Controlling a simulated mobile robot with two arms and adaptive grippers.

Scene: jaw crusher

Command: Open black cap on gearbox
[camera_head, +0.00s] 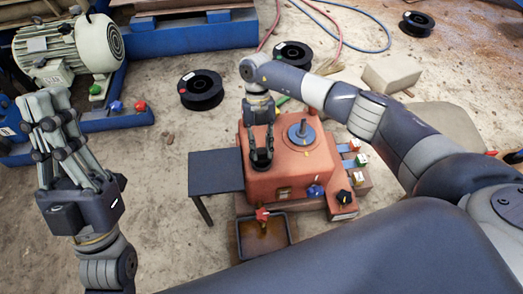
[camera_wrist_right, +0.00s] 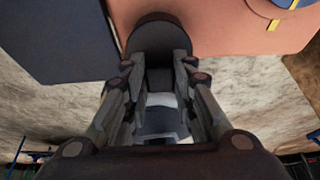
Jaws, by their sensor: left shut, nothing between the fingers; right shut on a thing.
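The orange gearbox (camera_head: 284,184) stands in the middle of the head view. It also shows in the right wrist view (camera_wrist_right: 225,28). My right gripper (camera_head: 262,157) points down over the left part of the gearbox top. In the wrist view its fingers are shut on a dark round black cap (camera_wrist_right: 157,28). The fingers hide part of the cap, and I cannot tell whether it is seated or lifted. A grey-blue round disc (camera_head: 301,133) with an upright knob sits on the gearbox top, right of the gripper. My left gripper (camera_head: 42,100) is shut and empty at the far left, away from the gearbox.
A dark side table (camera_head: 214,172) adjoins the gearbox on the left. A tray (camera_head: 263,245) lies below a red valve (camera_head: 263,214). Coloured knobs line the right side. A motor (camera_head: 70,48) on a blue frame stands upper left. Black spools (camera_head: 201,89) lie behind on concrete.

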